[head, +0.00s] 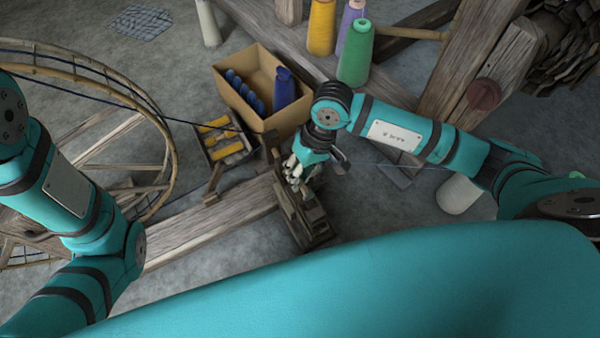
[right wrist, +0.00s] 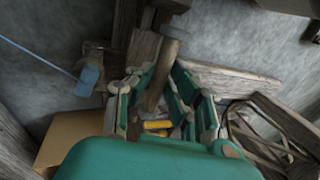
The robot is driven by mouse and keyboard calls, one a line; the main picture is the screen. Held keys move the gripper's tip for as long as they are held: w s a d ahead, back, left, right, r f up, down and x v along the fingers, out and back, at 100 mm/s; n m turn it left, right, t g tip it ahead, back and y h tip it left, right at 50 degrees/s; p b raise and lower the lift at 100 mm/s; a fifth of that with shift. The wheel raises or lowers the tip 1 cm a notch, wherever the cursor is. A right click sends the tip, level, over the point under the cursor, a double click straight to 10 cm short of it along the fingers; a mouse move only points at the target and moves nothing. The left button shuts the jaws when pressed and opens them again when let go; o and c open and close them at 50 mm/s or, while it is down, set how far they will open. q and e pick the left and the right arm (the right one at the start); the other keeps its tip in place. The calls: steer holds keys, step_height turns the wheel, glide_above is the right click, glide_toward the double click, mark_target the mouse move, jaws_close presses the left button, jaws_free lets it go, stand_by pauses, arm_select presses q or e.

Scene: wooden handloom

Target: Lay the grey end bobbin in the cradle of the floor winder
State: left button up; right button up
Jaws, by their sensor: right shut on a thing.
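My right gripper (head: 297,178) is low over the end of the floor winder, above its dark wooden block (head: 305,222). In the right wrist view its fingers (right wrist: 165,92) are shut around a brown shaft with a wider greyish end (right wrist: 172,33), which looks like the grey end bobbin. In the head view the gripper mostly hides the bobbin. I cannot tell whether it touches the cradle. The winder's wooden beam (head: 215,222) runs left to its large wheel (head: 166,150). My left arm shows at the left, but its gripper is out of view.
A cardboard box (head: 240,97) with blue bobbins stands behind the gripper. A small tray with yellow bobbins (head: 228,150) lies beside it. Green (head: 356,60) and yellow (head: 321,28) thread cones stand at the back, and a white cone (head: 457,195) to the right.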

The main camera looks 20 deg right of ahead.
step_height(320, 180, down, 4)
steer(key=b, duration=0.3)
steer(key=shift+f, duration=0.15)
steer(key=shift+f+b, duration=0.7)
steer(key=o, duration=0.9)
steer(key=shift+c, duration=0.2)
steer(key=v, duration=1.2)
